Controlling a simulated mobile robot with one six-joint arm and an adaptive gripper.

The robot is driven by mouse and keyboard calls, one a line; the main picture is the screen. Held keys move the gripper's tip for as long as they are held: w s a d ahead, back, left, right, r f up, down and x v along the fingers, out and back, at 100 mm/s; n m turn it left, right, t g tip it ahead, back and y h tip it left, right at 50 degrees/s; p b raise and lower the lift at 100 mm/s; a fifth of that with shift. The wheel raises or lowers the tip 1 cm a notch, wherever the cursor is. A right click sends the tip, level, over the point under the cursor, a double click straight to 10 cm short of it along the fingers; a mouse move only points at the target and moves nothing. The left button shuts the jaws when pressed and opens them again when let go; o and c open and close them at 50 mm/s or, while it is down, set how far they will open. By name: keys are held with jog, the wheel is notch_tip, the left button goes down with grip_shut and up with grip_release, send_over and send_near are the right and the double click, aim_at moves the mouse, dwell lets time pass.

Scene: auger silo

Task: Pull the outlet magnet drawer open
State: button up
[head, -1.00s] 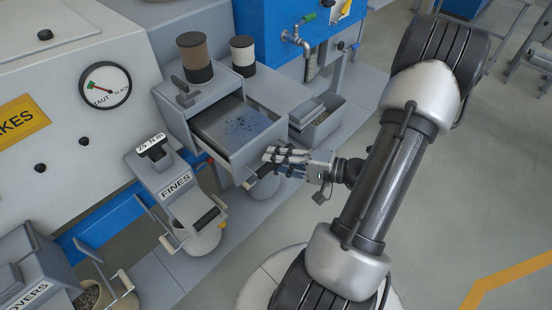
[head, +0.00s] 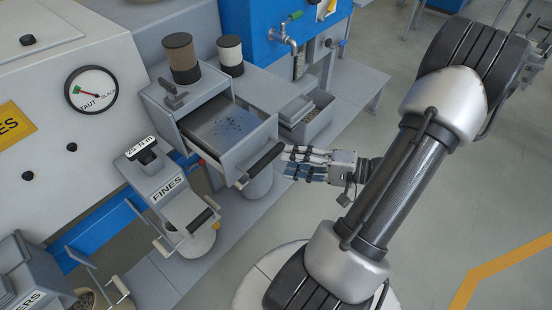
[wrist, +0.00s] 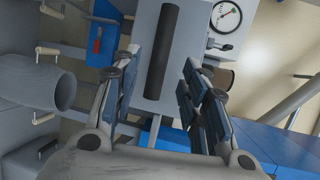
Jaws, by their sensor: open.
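The outlet magnet drawer (head: 263,132) is a grey open-topped box, pulled out of its grey housing. Its floor carries dark specks. A black bar handle (head: 263,164) is on its front; the handle also shows as a dark upright cylinder (wrist: 163,50) on the grey drawer front (wrist: 187,40) in the wrist view. My gripper (head: 286,163) is open and empty, just to the right of the handle in the head view. In the wrist view my gripper's fingers (wrist: 158,75) stand apart with the handle beyond and between them, and no finger visibly closes on it.
Two capped cylinders (head: 181,58) (head: 230,56) stand on and behind the housing. The FINES outlet (head: 167,190) is left of the drawer. A grey bin (head: 312,120) and a blue tank with a tap (head: 285,40) are behind. Open floor lies to the right.

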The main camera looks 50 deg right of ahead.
jog(key=shift+v, duration=2.25)
jog(key=shift+a+r, duration=0.1)
